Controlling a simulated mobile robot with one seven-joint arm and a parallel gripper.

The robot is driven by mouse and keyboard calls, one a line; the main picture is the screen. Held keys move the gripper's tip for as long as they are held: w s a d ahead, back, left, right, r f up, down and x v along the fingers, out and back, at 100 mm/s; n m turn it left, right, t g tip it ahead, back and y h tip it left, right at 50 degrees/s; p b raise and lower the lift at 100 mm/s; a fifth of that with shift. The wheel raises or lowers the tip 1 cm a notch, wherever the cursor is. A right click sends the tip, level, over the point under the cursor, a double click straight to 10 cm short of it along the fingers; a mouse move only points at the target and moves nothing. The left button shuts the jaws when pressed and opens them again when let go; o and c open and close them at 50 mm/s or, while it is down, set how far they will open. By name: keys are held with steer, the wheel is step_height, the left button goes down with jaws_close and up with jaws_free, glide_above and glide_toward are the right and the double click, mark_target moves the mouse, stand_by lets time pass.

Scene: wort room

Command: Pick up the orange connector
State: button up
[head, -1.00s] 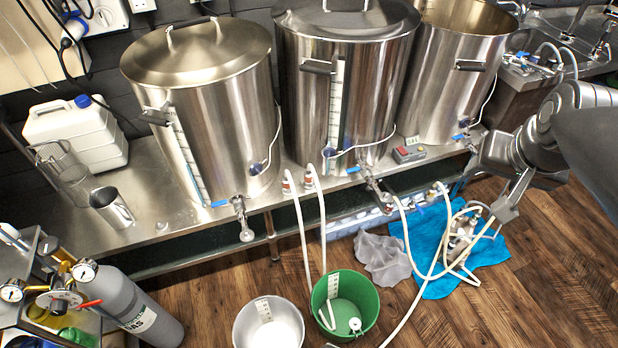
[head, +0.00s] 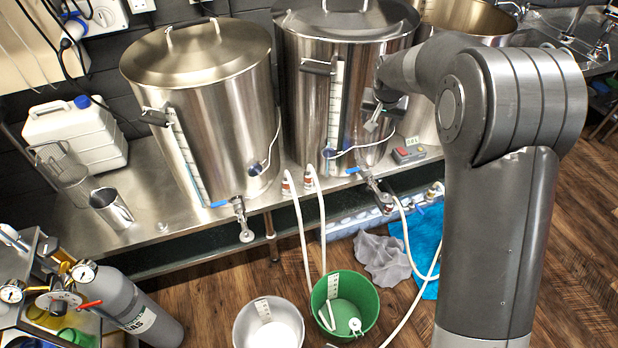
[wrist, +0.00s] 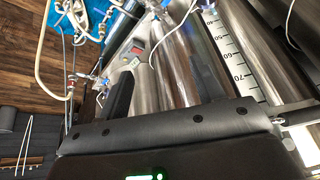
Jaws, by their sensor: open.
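Two pale hoses end in small connectors with orange-red bands at the front edge of the steel bench, the left connector (head: 287,185) and the right connector (head: 311,176). They stand side by side below the middle kettle. I cannot tell which is the orange connector of the task, and I cannot make out either in the wrist view. My gripper (head: 374,123) is open, in front of the middle kettle's right side, above and to the right of both connectors and apart from them. In the wrist view, a dark finger shows above the dark gripper body.
Steel kettles line the bench, including the left kettle (head: 205,110) and middle kettle (head: 318,110). Valves jut from their fronts. A control box with a red button (head: 408,154) sits right of the connectors. A green bucket (head: 368,312) and a grey bucket (head: 242,326) stand on the floor below.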

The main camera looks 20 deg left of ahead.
steer(key=w+a+f+n, duration=0.1)
steer(key=w+a+f, duration=0.1)
steer(key=a+f, duration=1.05)
steer(key=n, duration=0.1)
glide_toward(308, 175)
steer(key=w+f, duration=0.1)
steer(key=shift+x, duration=5.3)
steer(key=shift+c, duration=0.2)
steer(key=shift+a, duration=0.1)
steer(key=c, duration=1.1)
